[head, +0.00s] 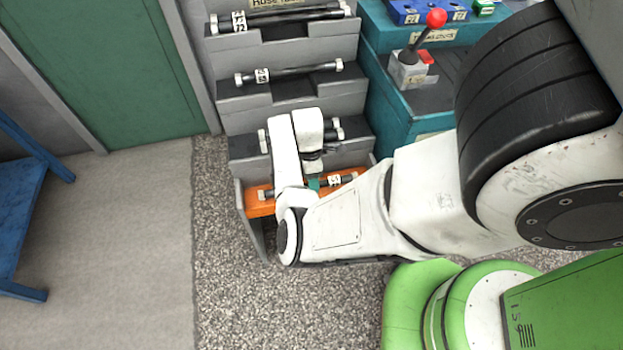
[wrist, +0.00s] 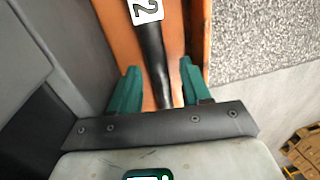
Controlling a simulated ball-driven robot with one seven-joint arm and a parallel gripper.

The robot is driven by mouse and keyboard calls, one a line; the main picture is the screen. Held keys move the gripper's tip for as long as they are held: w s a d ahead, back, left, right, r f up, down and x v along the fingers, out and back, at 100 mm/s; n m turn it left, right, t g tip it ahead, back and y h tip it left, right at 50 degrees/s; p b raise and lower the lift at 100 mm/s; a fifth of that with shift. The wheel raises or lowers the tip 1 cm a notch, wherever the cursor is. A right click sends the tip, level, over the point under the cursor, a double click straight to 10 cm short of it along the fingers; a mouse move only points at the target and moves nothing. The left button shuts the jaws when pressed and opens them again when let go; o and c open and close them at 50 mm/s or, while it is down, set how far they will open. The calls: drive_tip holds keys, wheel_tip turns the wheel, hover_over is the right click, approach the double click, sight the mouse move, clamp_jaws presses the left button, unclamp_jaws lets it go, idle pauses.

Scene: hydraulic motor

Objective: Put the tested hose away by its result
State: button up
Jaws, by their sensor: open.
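A black hose (wrist: 152,60) with a white number tag lies in an orange tray (head: 261,207) at the foot of the grey hose rack. In the wrist view the orange tray (wrist: 123,40) runs away from me, and the tag shows a "2", its other characters cut off. My gripper (wrist: 155,85) is open, its green fingers on either side of the hose. I cannot tell how far above the hose the fingertips are. In the head view the hose (head: 347,180) is partly hidden behind my wrist.
The stepped grey rack (head: 233,100) holds several tagged hoses on its upper steps. A teal cabinet (head: 392,110) with a red-knobbed lever (head: 436,19) stands to its right. A blue bench (head: 20,190) is at the far left. The floor between is clear.

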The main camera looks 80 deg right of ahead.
wheel_tip(320, 180, up, 11)
drive_tip(key=d+p, duration=0.1)
drive_tip(key=p, duration=0.1)
drive_tip(key=shift+w+d+f, duration=0.15)
drive_tip(key=shift+w+d, duration=0.2)
drive_tip(key=shift+w, duration=0.05)
idle(0.6)
drive_tip(key=w+a+r+m+h+p, duration=0.1)
drive_tip(key=a+r+m+h+p, duration=0.25)
drive_tip(key=a+r, duration=0.3)
drive_tip(key=s+a+r+t+p, duration=0.1)
drive_tip(key=a, duration=0.9)
drive_tip(key=a+r+m+y+p, duration=0.1)
drive_tip(key=a+r, duration=0.1)
drive_tip(key=a, duration=0.8)
drive_tip(key=shift+s+a+r+t+p, duration=0.25)
drive_tip(key=shift+s+a+t+p, duration=0.1)
drive_tip(key=shift+a+t+p, duration=0.05)
drive_tip(key=shift+m+y, duration=0.25)
